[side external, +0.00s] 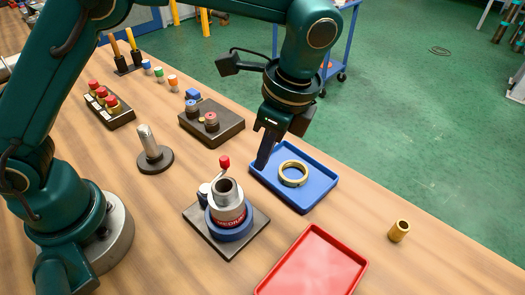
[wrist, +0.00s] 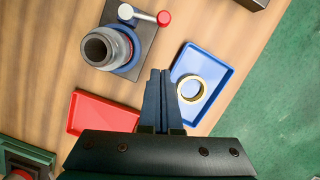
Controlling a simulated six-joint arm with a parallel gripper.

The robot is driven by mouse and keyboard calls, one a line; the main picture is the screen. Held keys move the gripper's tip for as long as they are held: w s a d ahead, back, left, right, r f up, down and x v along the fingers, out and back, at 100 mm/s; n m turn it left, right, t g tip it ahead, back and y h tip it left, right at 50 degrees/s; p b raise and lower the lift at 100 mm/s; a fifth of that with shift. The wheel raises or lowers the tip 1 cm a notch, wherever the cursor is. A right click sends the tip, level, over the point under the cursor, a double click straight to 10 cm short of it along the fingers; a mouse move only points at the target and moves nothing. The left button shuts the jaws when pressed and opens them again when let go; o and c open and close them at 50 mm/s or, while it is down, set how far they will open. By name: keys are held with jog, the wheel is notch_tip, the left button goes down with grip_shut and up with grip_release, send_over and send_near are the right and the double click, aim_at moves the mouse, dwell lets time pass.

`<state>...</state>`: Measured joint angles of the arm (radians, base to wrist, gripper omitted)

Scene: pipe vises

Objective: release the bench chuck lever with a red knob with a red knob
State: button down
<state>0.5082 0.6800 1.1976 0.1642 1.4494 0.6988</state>
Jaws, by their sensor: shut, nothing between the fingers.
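The bench chuck (side external: 228,205) stands on a dark square plate, with a blue ring at its base and an open grey top. Its lever ends in a red knob (side external: 224,161), which sticks up behind the chuck in the side view. In the wrist view the chuck (wrist: 104,46) is at upper left and the red knob (wrist: 163,18) is to its right, on a pale lever arm. My gripper (side external: 262,165) is shut and empty, pointing down over the near left corner of the blue tray. In the wrist view my gripper (wrist: 160,75) lies below the knob, apart from it.
The blue tray (side external: 318,190) holds a brass ring (side external: 293,173). A red tray (side external: 313,265) lies nearer the front, and a brass cylinder (side external: 399,231) stands at right. A metal post (side external: 150,143) and a dark block with knobs (side external: 212,122) stand behind the chuck.

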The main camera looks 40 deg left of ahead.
aim_at(228, 158)
jog(key=shift+s+a+f, duration=0.2)
jog(key=shift+a+f, duration=0.3)
jog(key=shift+f, duration=0.15)
jog(key=shift+s+a+f, duration=0.15)
jog(key=shift+a+f, duration=0.35)
jog(key=shift+f, duration=0.1)
jog(key=shift+s+a, duration=0.25)
jog(key=shift+a, duration=0.35)
jog(key=shift+s+a, duration=0.2)
jog(key=shift+a, duration=0.4)
